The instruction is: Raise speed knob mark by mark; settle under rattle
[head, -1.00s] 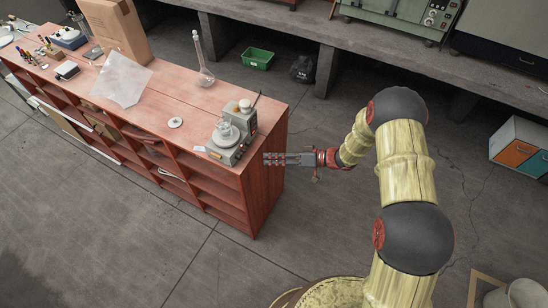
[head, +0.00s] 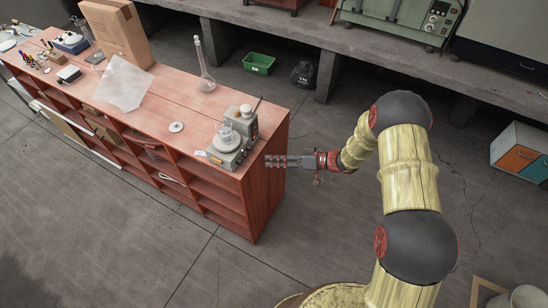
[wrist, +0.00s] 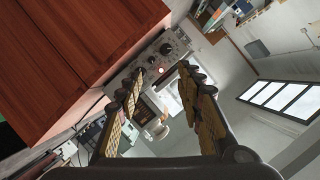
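In the wrist view a grey panel with dark round knobs (wrist: 166,48) and a small red light shows past the bench edge, beyond the fingers; I cannot read any marks. My gripper (head: 268,161) is beside the bench's right end, a little below the top and apart from the device. In the wrist view its two fingers (wrist: 163,88) are spread, with nothing between them.
A green bin (head: 259,64) stands on the floor behind. The floor right of the bench end is clear around my arm.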

